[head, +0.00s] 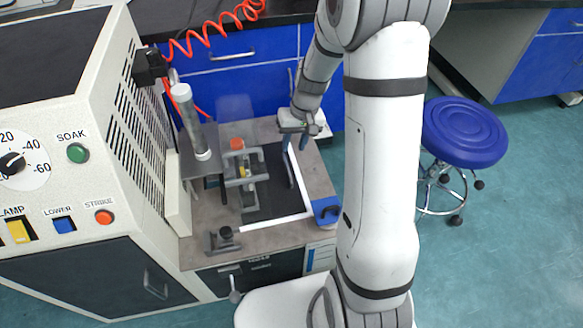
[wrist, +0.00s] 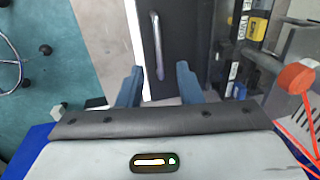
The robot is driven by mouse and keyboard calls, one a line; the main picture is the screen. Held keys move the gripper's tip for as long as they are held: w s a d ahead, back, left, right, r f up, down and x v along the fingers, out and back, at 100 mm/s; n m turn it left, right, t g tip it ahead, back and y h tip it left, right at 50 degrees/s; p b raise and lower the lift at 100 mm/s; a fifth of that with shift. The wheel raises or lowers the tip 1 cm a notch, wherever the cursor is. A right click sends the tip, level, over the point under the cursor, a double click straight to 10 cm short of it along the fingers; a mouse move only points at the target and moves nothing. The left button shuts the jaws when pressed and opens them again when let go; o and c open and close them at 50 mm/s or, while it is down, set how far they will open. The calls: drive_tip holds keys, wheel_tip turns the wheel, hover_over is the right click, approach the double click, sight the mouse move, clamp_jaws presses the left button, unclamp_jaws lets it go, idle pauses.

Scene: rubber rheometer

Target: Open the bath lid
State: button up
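The bath lid appears as a dark flat panel in the bench top, with white strips along two of its edges, in the head view (head: 262,207) and the wrist view (wrist: 186,30). A slim silver bar handle (wrist: 157,45) runs along it. My gripper (wrist: 160,68) is open, its two blue fingers apart, pointing down at the panel; it also shows in the head view (head: 296,147). The handle's near end appears between the fingertips in the wrist view. I see no contact, and cannot tell the height gap. Nothing is held.
A metal fixture with an orange-red knob (head: 237,144) stands beside the panel, left in the head view. The large cream control cabinet (head: 85,110) is farther left. A blue block (head: 326,210) sits at the bench's right corner. A blue stool (head: 463,132) stands on the floor.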

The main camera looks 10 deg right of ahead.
sight(288, 167)
drive_tip(key=f+b, duration=0.1)
drive_tip(key=f, duration=0.2)
drive_tip(key=a+f+b, duration=0.1)
drive_tip(key=f, duration=0.2)
drive_tip(key=f+b, duration=0.1)
drive_tip(key=f, duration=0.1)
drive_tip(key=shift+w+a+f, duration=0.2)
drive_tip(key=shift+f, duration=0.2)
drive_tip(key=shift+c, duration=0.2)
clamp_jaws()
